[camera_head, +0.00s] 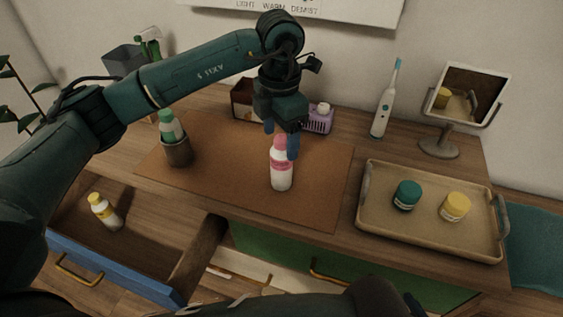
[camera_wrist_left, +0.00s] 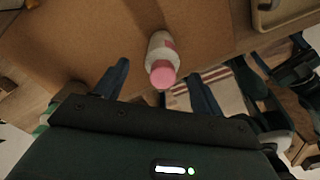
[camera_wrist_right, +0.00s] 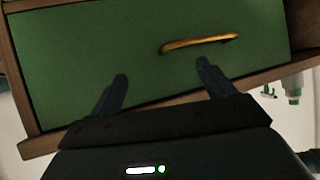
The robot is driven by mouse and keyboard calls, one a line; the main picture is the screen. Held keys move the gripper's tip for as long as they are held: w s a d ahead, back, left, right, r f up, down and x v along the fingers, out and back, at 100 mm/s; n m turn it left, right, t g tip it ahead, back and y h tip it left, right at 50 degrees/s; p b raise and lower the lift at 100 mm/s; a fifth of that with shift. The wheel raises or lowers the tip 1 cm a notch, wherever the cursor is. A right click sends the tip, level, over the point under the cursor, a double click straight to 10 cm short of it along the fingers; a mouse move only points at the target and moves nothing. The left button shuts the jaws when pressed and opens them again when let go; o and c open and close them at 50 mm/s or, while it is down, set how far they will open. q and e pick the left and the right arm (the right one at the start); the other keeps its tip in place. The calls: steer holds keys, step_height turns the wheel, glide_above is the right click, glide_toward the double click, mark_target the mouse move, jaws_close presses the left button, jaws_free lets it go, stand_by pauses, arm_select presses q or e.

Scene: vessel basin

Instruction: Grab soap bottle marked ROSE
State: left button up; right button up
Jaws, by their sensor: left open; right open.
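A white bottle with a pink cap and pink label (camera_head: 281,172) stands upright on the brown mat; its lettering is too small to read. It also shows in the left wrist view (camera_wrist_left: 161,60), between and beyond the fingertips. My left gripper (camera_head: 282,146) points down at the bottle's cap from above and behind it. In the left wrist view its fingers (camera_wrist_left: 158,82) are apart with nothing between them gripped. My right gripper (camera_wrist_right: 162,85) is open and empty in front of a green drawer front (camera_wrist_right: 130,50) with a brass handle (camera_wrist_right: 200,43).
A tan tray (camera_head: 379,222) holds a teal jar (camera_head: 407,195) and a yellow jar (camera_head: 455,207). A cup (camera_head: 179,153) holds a green-and-white bottle. An open blue-fronted drawer (camera_head: 110,268) holds a yellow-capped bottle (camera_head: 105,212). A toothbrush (camera_head: 386,105) and mirror (camera_head: 470,95) stand behind.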

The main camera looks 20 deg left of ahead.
mark_target(281, 163)
arm_select(q)
steer(key=shift+d+f, duration=0.15)
steer(key=shift+f, duration=1.6)
steer(key=c, duration=1.5)
